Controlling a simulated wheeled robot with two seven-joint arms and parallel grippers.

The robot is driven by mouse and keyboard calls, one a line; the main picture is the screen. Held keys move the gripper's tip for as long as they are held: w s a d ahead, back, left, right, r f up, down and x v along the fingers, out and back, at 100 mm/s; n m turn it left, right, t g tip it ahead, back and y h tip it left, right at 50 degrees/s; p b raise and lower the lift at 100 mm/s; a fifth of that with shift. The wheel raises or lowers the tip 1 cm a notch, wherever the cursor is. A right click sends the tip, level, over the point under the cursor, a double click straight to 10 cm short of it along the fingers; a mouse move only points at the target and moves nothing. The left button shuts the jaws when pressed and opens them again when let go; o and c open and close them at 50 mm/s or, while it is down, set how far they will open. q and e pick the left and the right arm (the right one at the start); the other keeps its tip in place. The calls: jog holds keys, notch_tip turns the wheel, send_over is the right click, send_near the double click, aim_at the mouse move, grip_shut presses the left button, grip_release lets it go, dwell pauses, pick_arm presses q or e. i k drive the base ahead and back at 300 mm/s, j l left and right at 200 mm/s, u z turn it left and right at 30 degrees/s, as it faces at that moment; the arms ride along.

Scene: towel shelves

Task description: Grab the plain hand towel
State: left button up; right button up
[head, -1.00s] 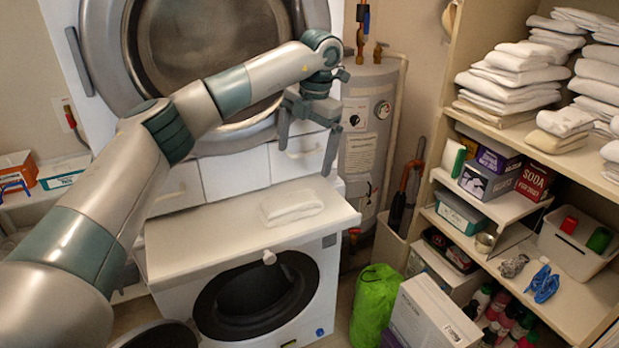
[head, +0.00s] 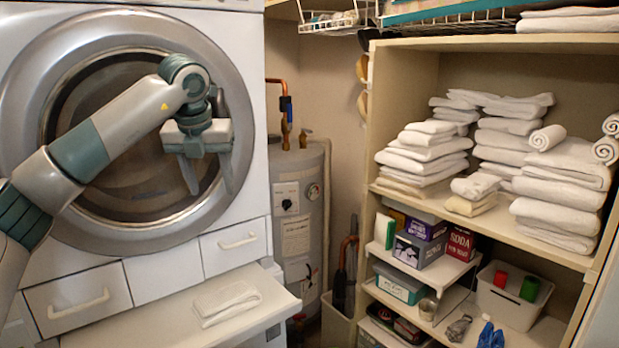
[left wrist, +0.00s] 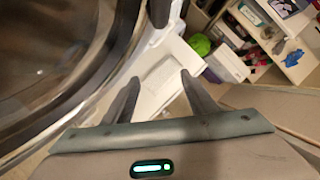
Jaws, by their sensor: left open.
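A folded white towel (head: 226,302) lies flat on the white pull-out board (head: 165,322) below the large round machine door. It shows small in the left wrist view, where its edges are faint. More folded white towels are stacked on the upper shelf, among them a small folded pair (head: 475,189) at the front. I cannot tell for sure which one is the plain hand towel. My left gripper (head: 209,188) is open and empty, fingers pointing down, in front of the round door and above the board. It touches no towel. My right gripper is not in view.
The wooden shelf unit (head: 415,45) stands at the right, with rolled towels (head: 547,137) on a pile. Lower shelves hold boxes and a white bin (head: 512,300). A grey water heater (head: 297,215) stands between machine and shelves. The round door (head: 70,225) is close behind my arm.

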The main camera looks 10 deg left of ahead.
aim_at(478, 184)
jog(key=i+j+z, duration=0.15)
jog(key=z, duration=0.3)
jog(key=i+j+z, duration=0.3)
jog(key=z, duration=0.15)
jog(key=i+j+z, duration=0.2)
jog(key=j+z, duration=0.25)
jog(key=i+j+z, duration=0.15)
jog(key=j+z, duration=0.15)
jog(key=z, duration=0.15)
